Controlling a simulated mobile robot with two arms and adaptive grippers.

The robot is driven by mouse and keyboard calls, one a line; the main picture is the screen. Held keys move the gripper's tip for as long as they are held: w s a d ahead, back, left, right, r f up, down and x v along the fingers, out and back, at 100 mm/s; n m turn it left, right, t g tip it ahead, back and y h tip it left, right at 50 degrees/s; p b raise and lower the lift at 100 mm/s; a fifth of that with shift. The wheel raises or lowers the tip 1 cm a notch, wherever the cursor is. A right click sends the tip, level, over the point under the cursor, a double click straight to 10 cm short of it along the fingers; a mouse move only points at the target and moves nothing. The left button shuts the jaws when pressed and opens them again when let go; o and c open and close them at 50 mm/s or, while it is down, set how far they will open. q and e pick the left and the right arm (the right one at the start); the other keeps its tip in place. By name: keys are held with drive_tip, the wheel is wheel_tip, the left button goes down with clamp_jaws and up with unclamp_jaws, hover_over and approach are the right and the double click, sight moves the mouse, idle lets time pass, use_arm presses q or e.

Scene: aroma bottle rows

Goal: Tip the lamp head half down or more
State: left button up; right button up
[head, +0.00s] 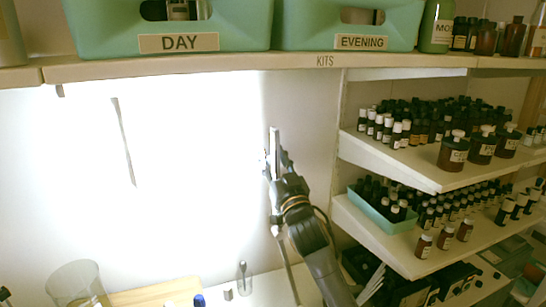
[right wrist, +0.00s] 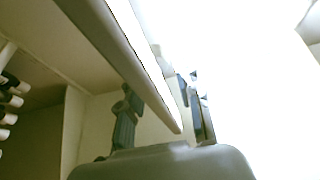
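In the right wrist view a long pale bar (right wrist: 118,62) with a glowing strip along one side runs down from the upper left. It looks like the lamp head, but I cannot be sure. Its lower end lies between the two spread fingers of my right gripper (right wrist: 163,112); I cannot tell whether either finger touches it. In the head view my right gripper (head: 272,158) points up in front of the lit wall, below the shelf edge, seen nearly edge-on. No lamp head shows clearly there. My left gripper is not in view.
A shelf edge marked KITS (head: 300,66) crosses above, with green DAY (head: 100,20) and EVENING (head: 300,30) bins on it. Bottle shelves (head: 405,160) stand close on the right. A clear beaker (head: 77,284) is below left. The space left of my right gripper looks free.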

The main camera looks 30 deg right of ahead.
clamp_jaws()
drive_tip(key=shift+a, duration=0.15)
drive_tip(key=shift+a+n, duration=0.2)
drive_tip(key=shift+n, duration=0.1)
drive_tip(key=w+a+f+n+y, duration=0.1)
drive_tip(key=a+f+n+y, duration=0.2)
drive_tip(key=a+n, duration=0.2)
drive_tip(key=w+a+f+n+y, duration=0.2)
drive_tip(key=a+n, duration=0.3)
drive_tip(key=a, duration=0.3)
drive_tip(key=shift+f+n+g+y+p, duration=0.4)
drive_tip(key=shift+f, duration=0.05)
drive_tip(key=shift+w, duration=0.1)
